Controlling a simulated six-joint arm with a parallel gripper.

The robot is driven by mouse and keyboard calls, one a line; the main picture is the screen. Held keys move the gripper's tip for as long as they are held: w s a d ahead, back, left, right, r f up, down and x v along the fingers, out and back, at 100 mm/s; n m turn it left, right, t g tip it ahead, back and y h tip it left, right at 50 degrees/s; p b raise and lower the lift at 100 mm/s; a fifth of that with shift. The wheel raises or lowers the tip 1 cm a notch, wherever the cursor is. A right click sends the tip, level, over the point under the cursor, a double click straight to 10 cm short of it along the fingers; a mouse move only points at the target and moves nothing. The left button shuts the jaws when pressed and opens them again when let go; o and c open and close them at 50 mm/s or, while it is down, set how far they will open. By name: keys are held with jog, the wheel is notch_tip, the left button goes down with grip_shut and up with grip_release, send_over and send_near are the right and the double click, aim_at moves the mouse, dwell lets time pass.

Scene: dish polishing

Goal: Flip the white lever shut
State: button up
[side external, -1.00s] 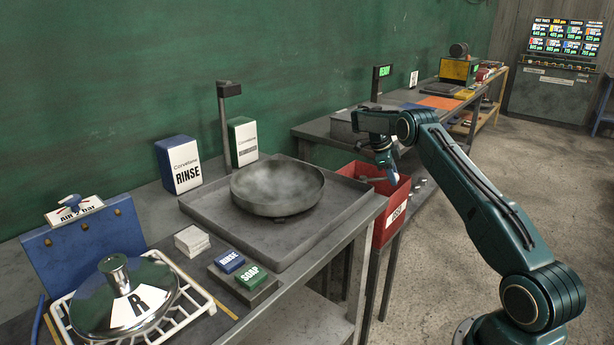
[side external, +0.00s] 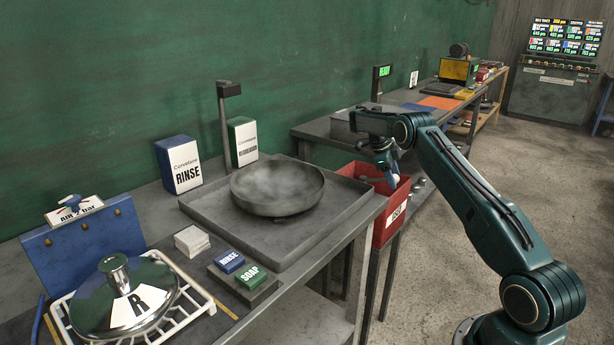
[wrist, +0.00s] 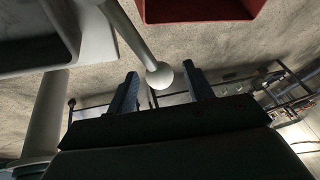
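The white lever (wrist: 135,35) shows in the wrist view as a pale rod slanting down from the top left to a round knob. The knob (wrist: 159,76) appears between the two fingers of my gripper (wrist: 162,88), with a gap on each side. The fingers are apart and hold nothing; I cannot tell how deep the knob sits between them. In the side external view, my gripper (side external: 390,172) points down in front of the red bin. The lever cannot be made out clearly there, because my wrist covers that area.
The red bin (side external: 362,171) stands just behind my gripper; its edge shows in the wrist view (wrist: 195,10). A grey box (side external: 345,127) sits on the back bench. A pan (side external: 277,190) lies on the tray (side external: 330,222) to the left. The floor at right is clear.

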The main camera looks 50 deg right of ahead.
jog(key=shift+d, duration=0.15)
jog(key=shift+w+d+n+t+h, duration=0.4)
jog(key=shift+d+n, duration=0.3)
jog(key=shift+n, duration=0.5)
jog(key=w+d+n+t, duration=0.3)
jog(key=w+n, duration=0.3)
jog(key=n, duration=0.2)
jog(key=a+v, duration=0.1)
jog(key=v, duration=1.3)
jog(key=s+a+r+n+t, duration=0.1)
jog(key=a+r+n, duration=0.3)
jog(key=a, duration=0.4)
jog(key=s+a+r+n+t, duration=0.2)
jog(key=s+a+r+n, duration=0.1)
jog(key=a+r, duration=0.4)
jog(key=shift+a+n, duration=0.8)
jog(key=shift+a, duration=0.25)
jog(key=shift+f, duration=0.1)
jog(key=shift+c, duration=0.2)
